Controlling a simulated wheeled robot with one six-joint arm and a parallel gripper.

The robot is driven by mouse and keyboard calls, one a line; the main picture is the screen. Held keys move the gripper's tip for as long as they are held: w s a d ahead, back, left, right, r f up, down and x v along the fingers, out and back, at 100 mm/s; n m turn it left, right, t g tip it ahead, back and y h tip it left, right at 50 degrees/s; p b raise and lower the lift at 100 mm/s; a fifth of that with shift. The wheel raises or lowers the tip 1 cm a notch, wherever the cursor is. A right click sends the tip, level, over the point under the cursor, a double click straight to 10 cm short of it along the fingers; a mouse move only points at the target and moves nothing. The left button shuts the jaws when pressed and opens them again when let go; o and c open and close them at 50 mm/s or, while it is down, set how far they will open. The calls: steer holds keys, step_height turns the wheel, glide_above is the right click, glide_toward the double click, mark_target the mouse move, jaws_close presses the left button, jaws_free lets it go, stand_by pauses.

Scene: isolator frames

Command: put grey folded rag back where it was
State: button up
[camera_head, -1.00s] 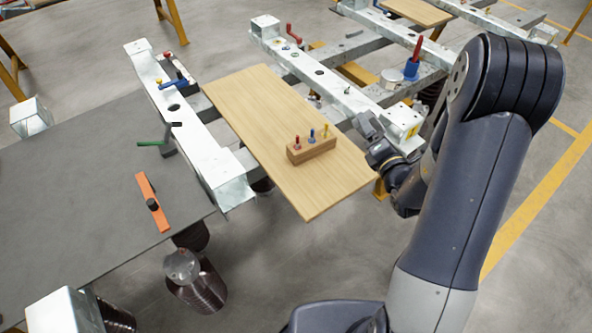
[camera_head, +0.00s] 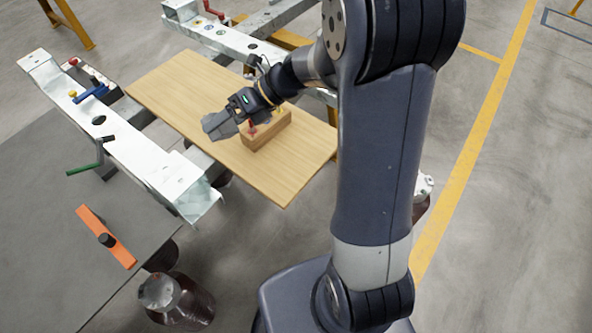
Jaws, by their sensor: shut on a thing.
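My gripper (camera_head: 236,112) is shut on the grey folded rag (camera_head: 217,126). It holds the rag over the wooden board (camera_head: 288,176), just left of the wooden block (camera_head: 268,131). The rag hangs out to the left of the fingers; I cannot tell how high above the board it is. My gripper and wrist hide part of the block and the tools in it; a red tool tip (camera_head: 252,128) shows.
A white metal beam (camera_head: 130,145) runs left of the board, with a blue-handled clamp (camera_head: 90,93) and a green-handled one (camera_head: 85,170) on it. An orange bar (camera_head: 104,236) lies on the grey table (camera_head: 50,215). The board's near end is clear.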

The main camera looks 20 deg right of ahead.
steer(key=s+f+n+g+h, duration=0.1)
steer(key=n, duration=0.1)
steer(key=s+f+n+g+h+b, duration=0.1)
steer(key=n+g, duration=0.1)
steer(key=s+f+n+g+h, duration=0.1)
steer(key=n+h, duration=0.1)
steer(key=shift+s+a+f+b, duration=0.15)
steer(key=shift+s+b, duration=0.2)
steer(key=d+f+n+h, duration=0.1)
steer(key=n, duration=0.1)
steer(key=s+d+f+n+h+b, duration=0.1)
steer(key=n+h, duration=0.1)
steer(key=s+d+f+n+h+b, duration=0.1)
steer(key=d+n+h, duration=0.1)
steer(key=shift+s+f+n, duration=0.2)
steer(key=shift+s+n, duration=0.05)
steer(key=shift+n, duration=0.05)
steer(key=n+t+h+b, duration=0.2)
steer(key=n+t+b, duration=0.1)
steer(key=n, duration=0.3)
glide_above(296, 169)
step_height(296, 169, down, 9)
steer(key=shift+f+b, duration=0.15)
steer(key=shift+b, duration=0.75)
steer(key=o, duration=0.9)
steer(key=shift+c, duration=0.2)
